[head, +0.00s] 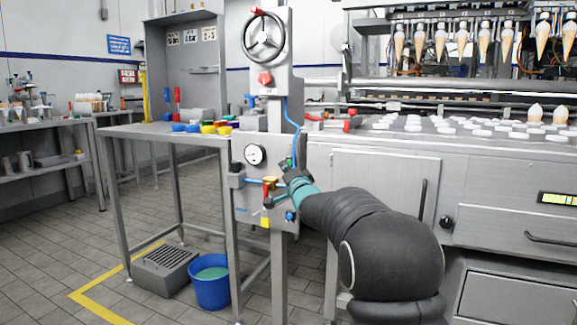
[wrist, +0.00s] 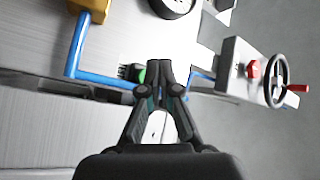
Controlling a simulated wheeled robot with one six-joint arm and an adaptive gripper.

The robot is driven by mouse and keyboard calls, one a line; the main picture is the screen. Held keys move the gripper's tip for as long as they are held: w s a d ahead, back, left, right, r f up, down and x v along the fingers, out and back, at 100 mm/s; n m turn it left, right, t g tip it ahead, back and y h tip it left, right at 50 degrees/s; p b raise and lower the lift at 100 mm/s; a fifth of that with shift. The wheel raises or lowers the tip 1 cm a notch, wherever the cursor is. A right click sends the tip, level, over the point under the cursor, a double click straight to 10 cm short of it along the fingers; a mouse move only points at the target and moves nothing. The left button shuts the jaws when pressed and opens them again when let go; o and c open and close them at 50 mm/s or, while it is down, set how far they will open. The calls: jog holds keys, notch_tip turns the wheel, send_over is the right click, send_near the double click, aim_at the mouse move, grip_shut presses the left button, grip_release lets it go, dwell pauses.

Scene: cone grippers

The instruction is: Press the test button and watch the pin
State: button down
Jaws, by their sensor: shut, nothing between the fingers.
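A grey control panel (head: 248,190) stands upright in the middle of the head view. A small green button (head: 289,162) sits at its right side. The button also shows in the wrist view (wrist: 141,76), partly hidden behind my fingertips. My gripper (head: 290,172) is shut and empty, with its tips right at the green button. The wrist view shows the closed fingertips (wrist: 154,72) overlapping the button's right side; I cannot tell whether they touch it. I cannot make out the pin for certain.
A gauge (head: 254,154), a blue pipe (head: 262,181) and a yellow-and-red valve (head: 269,184) crowd the panel. A handwheel (head: 264,36) and red knob (head: 265,78) are above. A blue bucket (head: 210,284) stands on the floor. A machine with cones (head: 439,40) is at right.

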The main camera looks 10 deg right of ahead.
jog(key=shift+s+a+b, duration=0.75)
jog(key=shift+s+b, duration=0.1)
jog(key=shift+s, duration=0.2)
jog(key=shift+s+a+b, duration=0.75)
jog(key=shift+s+b, duration=0.05)
jog(key=shift+s, duration=0.2)
